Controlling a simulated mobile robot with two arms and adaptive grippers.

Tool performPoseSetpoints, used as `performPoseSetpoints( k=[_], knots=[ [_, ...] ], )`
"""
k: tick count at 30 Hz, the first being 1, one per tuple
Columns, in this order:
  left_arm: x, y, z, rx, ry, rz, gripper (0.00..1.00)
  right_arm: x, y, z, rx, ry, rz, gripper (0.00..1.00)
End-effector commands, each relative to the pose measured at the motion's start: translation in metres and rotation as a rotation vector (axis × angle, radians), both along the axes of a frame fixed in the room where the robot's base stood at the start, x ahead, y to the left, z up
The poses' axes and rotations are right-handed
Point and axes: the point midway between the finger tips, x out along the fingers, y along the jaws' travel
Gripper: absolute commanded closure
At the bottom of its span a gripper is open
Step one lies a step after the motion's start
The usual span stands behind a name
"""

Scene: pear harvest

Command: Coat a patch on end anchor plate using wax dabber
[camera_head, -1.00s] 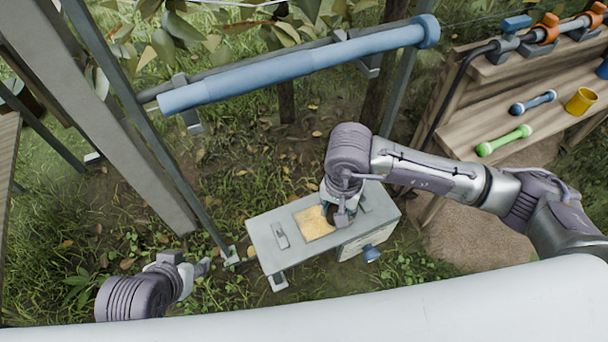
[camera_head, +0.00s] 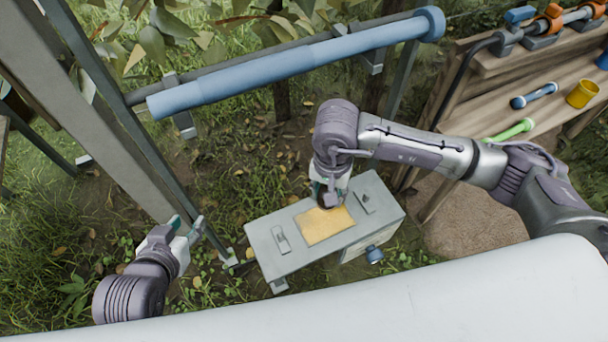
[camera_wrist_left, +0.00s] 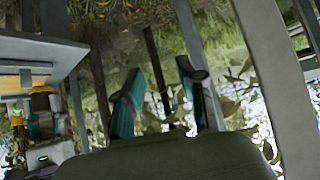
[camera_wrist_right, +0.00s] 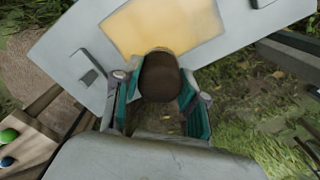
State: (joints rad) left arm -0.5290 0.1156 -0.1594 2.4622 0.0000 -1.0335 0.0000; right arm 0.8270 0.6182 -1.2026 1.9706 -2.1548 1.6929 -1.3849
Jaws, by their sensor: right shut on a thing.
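A grey flat-topped box (camera_head: 281,265), which may be the end anchor plate, stands at the centre with a yellow rectangular patch (camera_head: 324,226) on top. My right gripper (camera_head: 328,198) is over the back edge of the patch, pointing down. It is shut on a dark brown round-ended thing, likely the wax dabber (camera_wrist_right: 160,78). In the right wrist view this hides part of the patch's near edge; contact cannot be told. My left gripper (camera_head: 188,228) is open and empty, left of the box, beside a post. Its parted fingers show in the left wrist view (camera_wrist_left: 160,95).
A blue pipe (camera_head: 290,68) on a grey rail spans the back. A wooden bench (camera_head: 563,105) at the right holds green and blue handled tools and a yellow cup (camera_head: 582,94). A slanted grey post (camera_head: 110,115) stands close to my left gripper.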

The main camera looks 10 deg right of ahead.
Motion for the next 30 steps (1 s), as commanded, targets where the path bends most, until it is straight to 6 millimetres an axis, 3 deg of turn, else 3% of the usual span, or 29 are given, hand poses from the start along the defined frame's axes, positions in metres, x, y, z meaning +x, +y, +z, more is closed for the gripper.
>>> performPoseSetpoints(
  k=[3,7,10,30],
  knots=[
    [0.003,-0.001,0.003,-0.006,-0.022,-0.002,0.6,0.002,-0.001,0.001,-0.001,0.001,-0.004,0.86],
    [-0.005,0.002,-0.003,0.007,0.032,0.003,0.6,0.003,-0.001,0.002,-0.001,0.001,-0.006,0.86],
    [-0.011,0.004,-0.008,0.016,0.072,0.005,0.6,0.005,-0.001,0.019,0.0,-0.004,-0.006,0.86],
    [-0.056,0.02,-0.031,0.071,0.327,0.024,0.6,0.01,-0.002,0.039,-0.001,-0.001,-0.015,0.86]
  ],
)
